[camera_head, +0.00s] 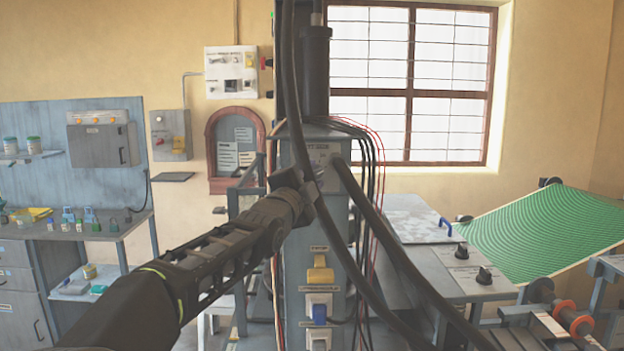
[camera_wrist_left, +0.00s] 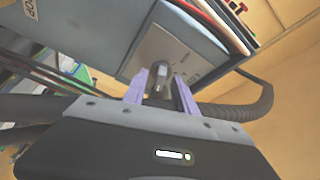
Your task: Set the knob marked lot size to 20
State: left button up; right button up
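My left gripper (camera_head: 312,184) is up against the small pale panel (camera_head: 326,152) at the top of the grey press column and hides most of it. In the left wrist view, a dark knob with a grey top (camera_wrist_left: 158,80) stands on that panel, between the two purple fingers of my left gripper (camera_wrist_left: 160,88). The fingers lie very close on both sides of the knob; I cannot tell whether they press on it. The panel's lettering is too small to read, so neither its name nor its setting is clear. My right gripper is not in view.
Thick dark hoses (camera_head: 390,250) cross in front of the column, with red and black wires beside it. A yellow switch (camera_head: 320,272) and a blue one (camera_head: 319,313) sit lower down. Two black knobs (camera_head: 461,251) (camera_head: 484,275) stand on the right-hand bench, before a green sheet (camera_head: 545,235).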

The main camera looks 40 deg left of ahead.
pick_arm(q)
jog(key=b+v, duration=0.2)
jog(key=v, duration=0.5)
jog(key=shift+s+b, duration=0.25)
jog(key=shift+b, duration=0.15)
jog(key=shift+f, duration=0.15)
